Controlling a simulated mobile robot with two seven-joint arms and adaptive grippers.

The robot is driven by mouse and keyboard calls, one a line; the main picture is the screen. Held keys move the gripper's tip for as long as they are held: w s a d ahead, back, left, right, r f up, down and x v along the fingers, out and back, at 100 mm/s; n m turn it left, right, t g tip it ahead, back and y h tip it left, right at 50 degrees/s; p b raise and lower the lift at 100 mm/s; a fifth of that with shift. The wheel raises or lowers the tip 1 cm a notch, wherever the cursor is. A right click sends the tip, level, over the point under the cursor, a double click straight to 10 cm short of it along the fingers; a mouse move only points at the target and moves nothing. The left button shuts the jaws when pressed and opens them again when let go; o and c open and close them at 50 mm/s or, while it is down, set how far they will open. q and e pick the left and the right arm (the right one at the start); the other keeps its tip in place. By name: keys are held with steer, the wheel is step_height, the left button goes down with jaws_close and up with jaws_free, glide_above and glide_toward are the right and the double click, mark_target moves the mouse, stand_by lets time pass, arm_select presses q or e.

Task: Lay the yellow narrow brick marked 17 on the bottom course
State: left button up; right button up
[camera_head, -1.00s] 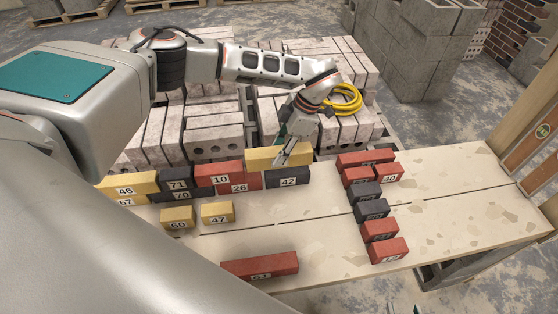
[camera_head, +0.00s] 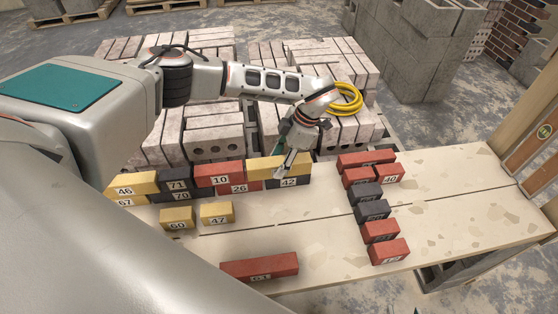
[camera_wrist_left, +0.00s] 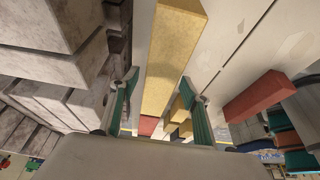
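The bottom course also has the yellow brick 67 (camera_head: 124,202) and the dark brick 70 (camera_head: 181,196). My right gripper is out of view.
Yellow bricks 60 (camera_head: 178,225) and 47 (camera_head: 216,220) stand before the row. The red brick 61 (camera_head: 260,268) lies near the front edge. Several red and dark bricks (camera_head: 371,212) line the right. Pale block stacks (camera_head: 205,140) stand behind the table (camera_head: 460,200).

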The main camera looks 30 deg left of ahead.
arm_select(q)
steer(key=v, duration=1.2)
stand_by(0.4)
